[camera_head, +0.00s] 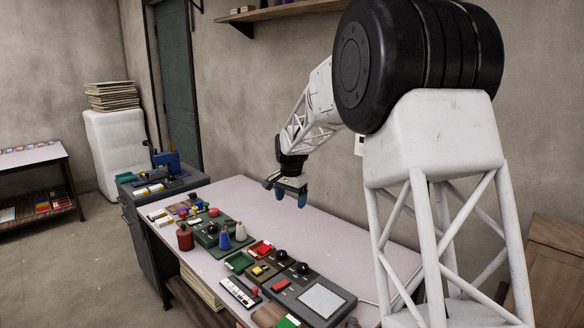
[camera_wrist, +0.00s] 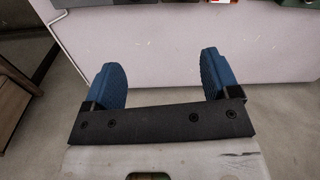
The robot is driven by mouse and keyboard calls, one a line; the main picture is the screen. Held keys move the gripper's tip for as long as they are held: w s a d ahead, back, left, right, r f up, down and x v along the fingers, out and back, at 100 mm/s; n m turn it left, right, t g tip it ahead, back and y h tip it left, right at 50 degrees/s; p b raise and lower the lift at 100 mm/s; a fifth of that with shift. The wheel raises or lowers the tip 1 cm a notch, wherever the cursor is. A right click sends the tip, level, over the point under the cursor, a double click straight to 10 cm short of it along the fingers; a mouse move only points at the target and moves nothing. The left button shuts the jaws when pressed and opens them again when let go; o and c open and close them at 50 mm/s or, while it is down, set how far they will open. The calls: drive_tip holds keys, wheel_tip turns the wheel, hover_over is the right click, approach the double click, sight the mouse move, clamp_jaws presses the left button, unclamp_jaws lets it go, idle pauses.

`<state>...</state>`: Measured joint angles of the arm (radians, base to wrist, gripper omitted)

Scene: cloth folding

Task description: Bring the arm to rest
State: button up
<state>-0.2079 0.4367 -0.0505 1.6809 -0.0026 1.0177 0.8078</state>
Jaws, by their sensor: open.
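My gripper (camera_head: 290,198) hangs from the end of the white arm, above the light-topped table (camera_head: 305,230). Its two blue fingers are apart in the wrist view (camera_wrist: 161,80), with nothing between them. The bare pale tabletop (camera_wrist: 165,60) lies beyond the fingers there. I see no cloth in either view.
A green tray (camera_head: 207,234) with bottles and a red jar (camera_head: 185,238) stand along the table's front side. A black device (camera_head: 310,298) with a pale screen sits nearer. A blue press (camera_head: 172,165) stands at the far end. The table's back half is clear.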

drive_tip(key=s+d+r+n, duration=0.1)
drive_tip(key=s+d+r, duration=0.3)
drive_tip(key=s, duration=0.6)
drive_tip(key=s+d+r+n+t, duration=0.1)
drive_tip(key=s+d+r, duration=0.3)
drive_tip(key=s, duration=0.6)
drive_tip(key=s+d+r+n, duration=0.1)
drive_tip(key=s+d+r, duration=0.3)
drive_tip(key=s, duration=0.6)
drive_tip(key=s+d+f+n, duration=0.1)
drive_tip(key=s+d+f, duration=0.1)
drive_tip(key=s, duration=0.7)
drive_tip(key=s+d+f+n, duration=0.1)
drive_tip(key=s+d+f, duration=0.1)
drive_tip(key=s, duration=0.8)
drive_tip(key=s+d+f+n+t, duration=0.1)
drive_tip(key=s+d+f, duration=0.2)
drive_tip(key=s, duration=0.6)
drive_tip(key=shift+s+f+n, duration=0.15)
drive_tip(key=shift+f+n, duration=0.1)
drive_tip(key=shift+n, duration=0.05)
